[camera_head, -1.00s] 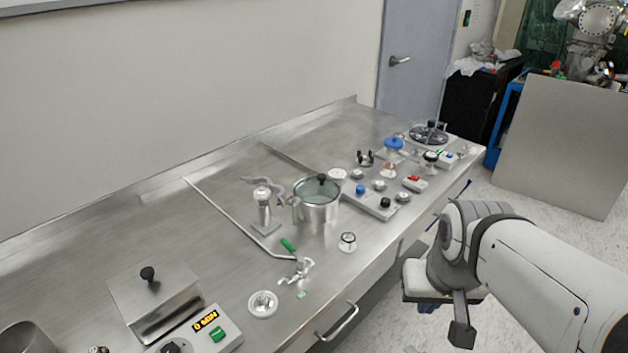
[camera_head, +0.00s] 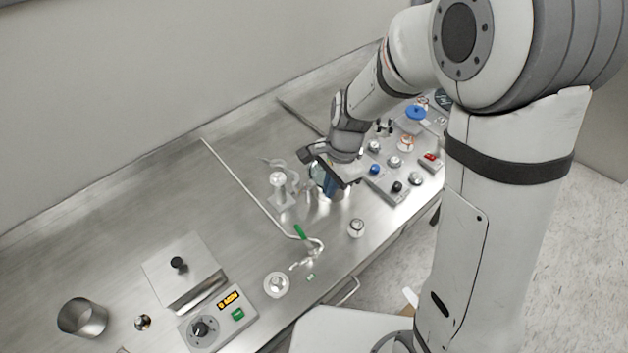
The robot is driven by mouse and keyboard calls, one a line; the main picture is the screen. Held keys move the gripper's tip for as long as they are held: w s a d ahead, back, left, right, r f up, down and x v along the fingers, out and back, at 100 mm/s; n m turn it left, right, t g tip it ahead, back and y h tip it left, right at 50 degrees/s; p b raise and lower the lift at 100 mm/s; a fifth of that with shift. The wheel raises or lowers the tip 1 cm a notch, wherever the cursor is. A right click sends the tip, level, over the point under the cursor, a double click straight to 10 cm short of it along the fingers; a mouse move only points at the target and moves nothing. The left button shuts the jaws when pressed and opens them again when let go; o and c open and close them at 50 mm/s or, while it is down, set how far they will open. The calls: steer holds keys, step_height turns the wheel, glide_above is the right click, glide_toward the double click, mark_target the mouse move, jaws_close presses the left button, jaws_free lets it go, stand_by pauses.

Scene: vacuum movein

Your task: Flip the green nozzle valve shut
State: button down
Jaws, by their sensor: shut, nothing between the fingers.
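The green nozzle valve lever (camera_head: 299,232) sits on a silver nozzle fitting at the near end of a long metal pipe (camera_head: 243,185) on the steel counter. The lever lies roughly in line with the pipe. The curved nozzle (camera_head: 311,254) is just in front of it. My gripper (camera_head: 328,172) is shut and empty. It is above the pot, behind and to the right of the green lever, clearly apart from it.
My arm covers much of the metal pot (camera_head: 325,192). A clamp stand (camera_head: 280,190) stands left of the pot. A gauge (camera_head: 356,228), a round white fitting (camera_head: 276,285) and a timer box (camera_head: 219,317) surround the nozzle.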

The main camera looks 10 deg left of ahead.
steer(key=b, duration=0.5)
glide_toward(304, 239)
steer(key=w+d+f, duration=0.1)
steer(key=w+f, duration=0.3)
steer(key=f, duration=0.1)
steer(key=shift+s+a+f+m+b, duration=0.3)
steer(key=shift+s+a+f+b, duration=0.3)
steer(key=shift+s+a+f, duration=0.25)
steer(key=shift+a+f, duration=0.1)
steer(key=shift+a, duration=0.2)
steer(key=shift+s, duration=0.1)
